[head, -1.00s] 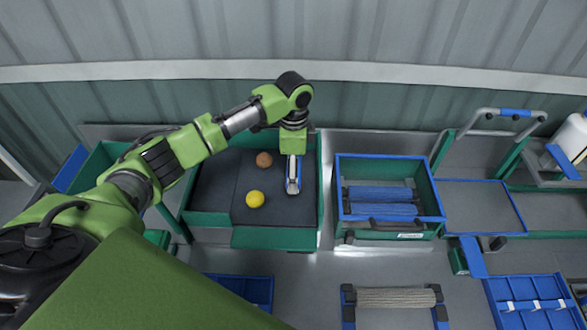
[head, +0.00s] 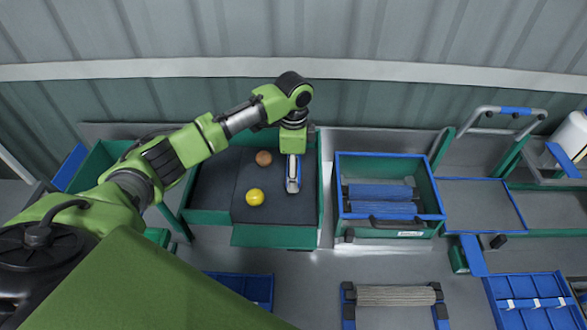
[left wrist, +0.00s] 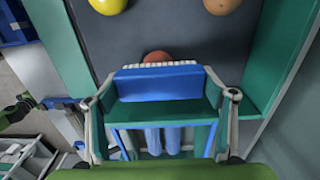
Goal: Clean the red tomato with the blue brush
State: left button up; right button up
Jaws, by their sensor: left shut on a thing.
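My left gripper (head: 292,185) is over the right part of the dark-floored green tray (head: 275,237) in the head view. In the left wrist view its fingers (left wrist: 160,98) are shut on the blue brush (left wrist: 158,85), whose pale bristles run along the far edge. The red tomato (left wrist: 157,57) lies just beyond the bristles, partly hidden by the brush. I cannot tell whether they touch. In the head view the red tomato is hidden by my gripper. My right gripper is not in view.
A yellow tomato (head: 254,197) and an orange one (head: 263,158) lie left of my gripper on the tray floor. A green crate with a blue rim (head: 392,158) stands to the right, holding blue rollers. Tray walls stand close to the right of my gripper.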

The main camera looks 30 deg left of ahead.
pick_arm(q)
jog(key=shift+w+a, duration=0.4)
jog(key=shift+w, duration=0.4)
jog(key=shift+s, duration=0.1)
jog(key=shift+s+d, duration=0.25)
jog(key=shift+s, duration=0.3)
jog(key=shift+s+d, duration=0.25)
jog(key=shift+s, duration=0.25)
jog(key=shift+s+d+f, duration=0.2)
jog(key=shift+s+d, duration=0.15)
jog(key=shift+s, duration=0.4)
jog(key=shift+s+d, duration=0.1)
jog(key=shift+s, duration=0.05)
jog(key=shift+c, duration=1)
jog(key=shift+s+d, duration=0.1)
jog(key=shift+s, duration=0.15)
jog(key=shift+c, duration=0.2)
